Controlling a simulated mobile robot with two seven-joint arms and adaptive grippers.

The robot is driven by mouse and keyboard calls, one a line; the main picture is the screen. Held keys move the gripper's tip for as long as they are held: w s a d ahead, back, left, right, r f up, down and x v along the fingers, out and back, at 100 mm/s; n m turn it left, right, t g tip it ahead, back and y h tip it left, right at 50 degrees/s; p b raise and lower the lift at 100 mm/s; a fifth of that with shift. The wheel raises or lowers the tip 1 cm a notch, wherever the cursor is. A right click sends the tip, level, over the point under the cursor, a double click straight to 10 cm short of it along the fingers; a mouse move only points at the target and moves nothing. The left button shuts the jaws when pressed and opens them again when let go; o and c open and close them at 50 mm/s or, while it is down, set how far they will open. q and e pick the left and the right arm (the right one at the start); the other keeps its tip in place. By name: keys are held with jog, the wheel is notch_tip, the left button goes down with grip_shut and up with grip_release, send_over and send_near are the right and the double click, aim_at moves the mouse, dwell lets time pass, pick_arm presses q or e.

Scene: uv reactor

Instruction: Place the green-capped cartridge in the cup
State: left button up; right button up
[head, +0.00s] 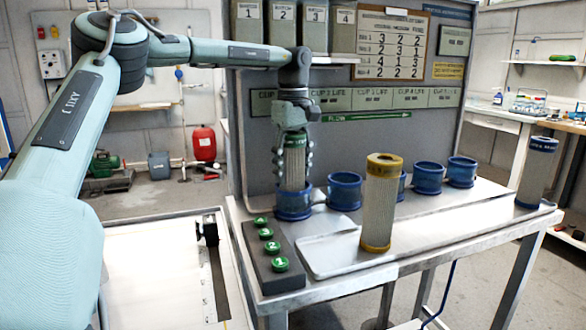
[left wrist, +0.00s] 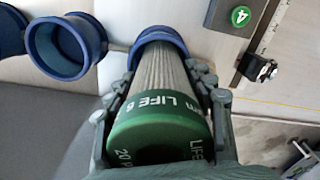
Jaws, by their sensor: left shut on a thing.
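The green-capped cartridge (head: 293,168) is a pleated cylinder standing upright, its lower end inside the leftmost blue cup (head: 294,204). My left gripper (head: 293,160) comes from above and is shut around the cartridge's upper part. In the left wrist view the green cap (left wrist: 160,128) with white lettering fills the near middle, with fingers on both sides. There the cartridge's far end enters the blue cup (left wrist: 158,36). Whether it rests on the cup's bottom is hidden. My right gripper does not show.
More blue cups (head: 345,190) stand in a row to the right. A yellow-capped cartridge (head: 380,205) stands on the pale tray (head: 330,257), and a blue-capped cartridge (head: 536,172) at the far right. A dark block with green numbered buttons (head: 272,247) lies in front of the leftmost cup.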

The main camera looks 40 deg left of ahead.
aim_at(293, 133)
pick_arm(q)
jog(key=o, duration=1.4)
jog(key=shift+c, duration=0.2)
jog(key=shift+d+r, duration=0.1)
jog(key=shift+r, duration=3.65)
